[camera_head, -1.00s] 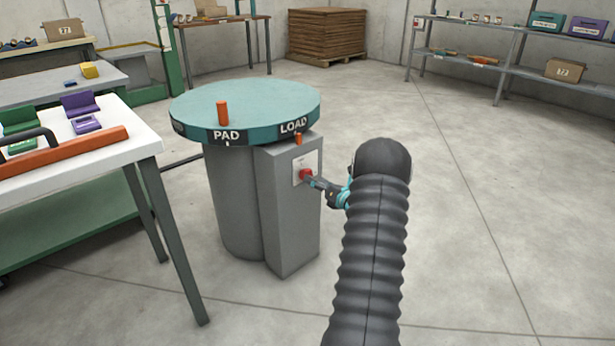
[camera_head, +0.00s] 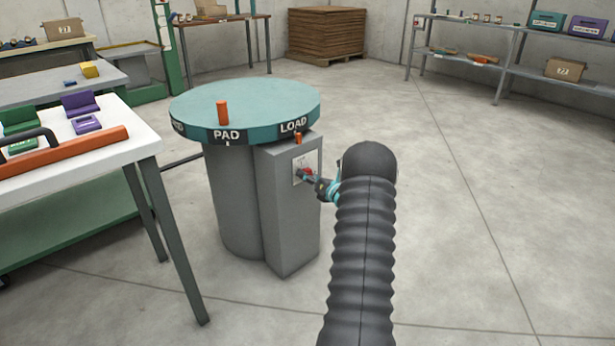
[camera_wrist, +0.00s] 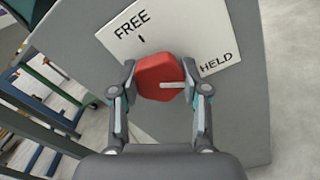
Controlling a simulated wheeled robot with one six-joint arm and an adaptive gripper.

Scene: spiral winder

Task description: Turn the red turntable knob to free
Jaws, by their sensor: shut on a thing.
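The red knob (camera_wrist: 158,76) sits on a white plate (camera_wrist: 185,25) marked FREE and HELD. Its white pointer line points right, toward the HELD side and away from the FREE mark. My gripper (camera_wrist: 160,88) is shut on the knob, one finger on each side. In the head view the knob (camera_head: 308,171) is partly hidden by my gripper (camera_head: 312,180), which reaches it from the right. The knob is on the grey box (camera_head: 290,225) below the teal turntable (camera_head: 250,97), whose rim reads PAD and LOAD.
An orange peg (camera_head: 223,112) stands on the turntable. A small orange piece (camera_head: 298,138) is under the LOAD label. A white-topped table (camera_head: 125,150) stands at the left. The floor to the right is open, with shelves (camera_head: 500,60) behind.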

